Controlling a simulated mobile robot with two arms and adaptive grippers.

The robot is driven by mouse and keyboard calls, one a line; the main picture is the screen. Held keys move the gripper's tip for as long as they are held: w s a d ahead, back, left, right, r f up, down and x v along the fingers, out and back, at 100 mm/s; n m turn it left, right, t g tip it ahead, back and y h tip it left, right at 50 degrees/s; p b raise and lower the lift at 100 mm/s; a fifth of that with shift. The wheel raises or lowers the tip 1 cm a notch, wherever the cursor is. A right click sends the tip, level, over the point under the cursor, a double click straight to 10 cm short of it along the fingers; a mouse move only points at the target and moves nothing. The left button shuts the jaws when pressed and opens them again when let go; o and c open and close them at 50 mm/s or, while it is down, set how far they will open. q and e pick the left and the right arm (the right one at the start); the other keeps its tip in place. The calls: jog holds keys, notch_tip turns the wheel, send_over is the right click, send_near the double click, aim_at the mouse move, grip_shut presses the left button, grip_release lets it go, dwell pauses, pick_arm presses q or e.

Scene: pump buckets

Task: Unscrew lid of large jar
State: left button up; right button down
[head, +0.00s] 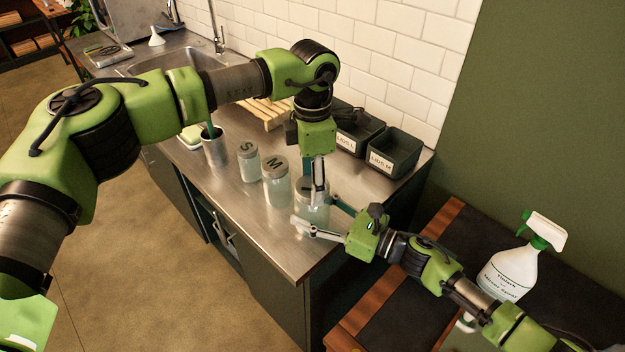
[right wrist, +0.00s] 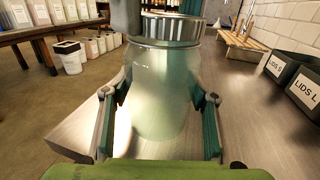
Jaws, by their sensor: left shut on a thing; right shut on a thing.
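The large jar (head: 313,215) stands upright near the counter's front right corner. It is clear glass and fills the middle of the right wrist view (right wrist: 163,90). Its metal lid (right wrist: 174,28) sits on top of the jar. My left gripper (head: 318,186) points down from above and is shut on the lid, hiding much of it in the head view. My right gripper (head: 318,215) reaches in from the right and is shut on the jar's body, one finger on each side. It also shows in the right wrist view (right wrist: 160,100).
Jars marked M (head: 276,187) and S (head: 248,166) stand in a row to the left, beside a metal cup (head: 214,152). Dark bins marked LIDS L (right wrist: 305,90) and LIDS M (head: 393,156) stand by the wall. A spray bottle (head: 508,270) stands at right.

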pick_arm(q)
jog(key=n, duration=2)
jog(key=shift+n, duration=0.3)
jog(key=n, duration=0.8)
jog(key=shift+r, duration=0.3)
jog(key=shift+r, duration=0.85)
